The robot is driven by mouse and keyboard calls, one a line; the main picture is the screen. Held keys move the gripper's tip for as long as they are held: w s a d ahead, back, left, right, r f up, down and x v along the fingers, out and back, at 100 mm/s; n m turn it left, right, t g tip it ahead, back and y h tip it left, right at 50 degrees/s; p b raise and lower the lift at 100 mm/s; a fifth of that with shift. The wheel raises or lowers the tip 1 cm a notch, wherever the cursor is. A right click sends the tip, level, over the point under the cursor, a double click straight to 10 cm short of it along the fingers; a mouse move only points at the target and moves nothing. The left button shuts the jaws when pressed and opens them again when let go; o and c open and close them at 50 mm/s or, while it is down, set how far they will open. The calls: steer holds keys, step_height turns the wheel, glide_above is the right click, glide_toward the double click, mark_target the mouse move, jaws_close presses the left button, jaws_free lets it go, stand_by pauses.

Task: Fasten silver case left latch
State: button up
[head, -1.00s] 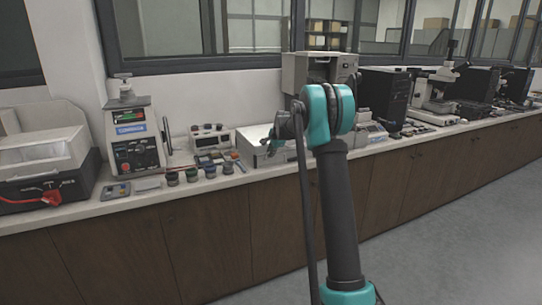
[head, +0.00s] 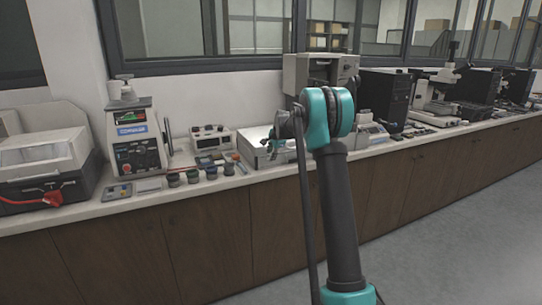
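The silver case (head: 257,161) lies flat on the long counter, left of my arm in the head view. Its lid looks closed. Its left latch is too small to make out. My gripper (head: 273,147) is small and dark, at the end of my arm, over the case in the picture. Whether it touches the case cannot be told. Its fingers are too small to show whether they are open or shut. My teal and dark grey arm hides what is just right of the case.
A mounting press (head: 137,140) stands at the back left, with several small jars (head: 191,176) in front. A white and black machine (head: 42,165) with a red handle is at far left. A black computer tower (head: 384,97) is at right.

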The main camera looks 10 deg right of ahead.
steer(key=shift+r, duration=0.1)
steer(key=v, duration=0.8)
steer(key=s+d+f+n, duration=0.1)
steer(key=s+f+n, duration=0.3)
steer(key=s, duration=1.4)
steer(key=s+d+f+n+g+h, duration=0.1)
steer(key=s+f+n, duration=0.4)
steer(key=s, duration=1.3)
steer(key=s+d+f+n+g+h, duration=0.1)
steer(key=s+f+n, duration=0.4)
steer(key=s, duration=1.3)
step_height(320, 180, down, 4)
steer(key=shift+s+d, duration=0.25)
steer(key=shift+d, duration=0.2)
